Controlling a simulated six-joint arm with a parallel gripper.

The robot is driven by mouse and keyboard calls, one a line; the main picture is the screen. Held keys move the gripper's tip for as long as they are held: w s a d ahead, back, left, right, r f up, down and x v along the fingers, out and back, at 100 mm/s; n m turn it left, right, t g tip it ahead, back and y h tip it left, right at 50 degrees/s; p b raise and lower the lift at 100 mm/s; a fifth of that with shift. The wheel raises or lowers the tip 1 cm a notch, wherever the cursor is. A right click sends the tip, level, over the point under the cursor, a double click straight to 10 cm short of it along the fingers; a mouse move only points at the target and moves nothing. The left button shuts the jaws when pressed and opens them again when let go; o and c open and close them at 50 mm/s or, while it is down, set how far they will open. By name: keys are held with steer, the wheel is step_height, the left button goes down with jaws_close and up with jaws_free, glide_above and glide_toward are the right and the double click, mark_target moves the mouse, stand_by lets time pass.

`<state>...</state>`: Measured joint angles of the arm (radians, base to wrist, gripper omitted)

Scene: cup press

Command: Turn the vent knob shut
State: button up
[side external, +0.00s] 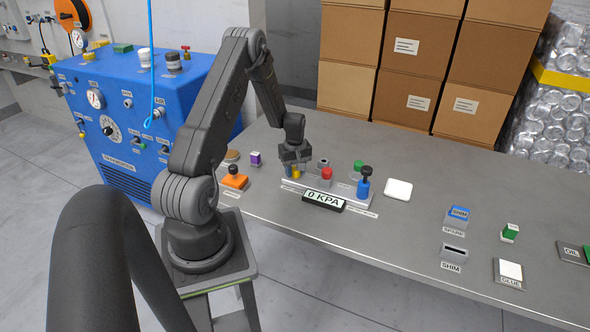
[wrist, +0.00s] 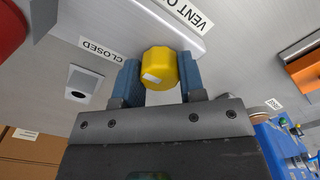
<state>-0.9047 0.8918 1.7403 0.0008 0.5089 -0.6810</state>
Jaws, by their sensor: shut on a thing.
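The yellow vent knob (wrist: 160,66) sits between the two blue finger pads of my gripper (wrist: 160,80) in the wrist view. My gripper is shut on it, with a pad against each side. A pale mark shows on the knob's face, toward its lower left. A "CLOSED" label (wrist: 103,50) lies to the left of the knob, and a partly cut-off "VENT O" label (wrist: 196,12) lies to the upper right. In the side view my gripper (side external: 294,168) points down at the left end of the grey press base (side external: 345,197), mostly hiding the knob.
A red knob (side external: 327,173) and a blue cylinder with a black top (side external: 363,187) stand right of my gripper on the base. The display (side external: 323,201) reads "0 KPA". An orange block (side external: 234,182) stands left.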

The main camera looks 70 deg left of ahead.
mark_target(295, 168)
steer(key=o, duration=0.9)
steer(key=shift+o, duration=0.2)
steer(key=shift+r, duration=0.1)
step_height(295, 168, up, 14)
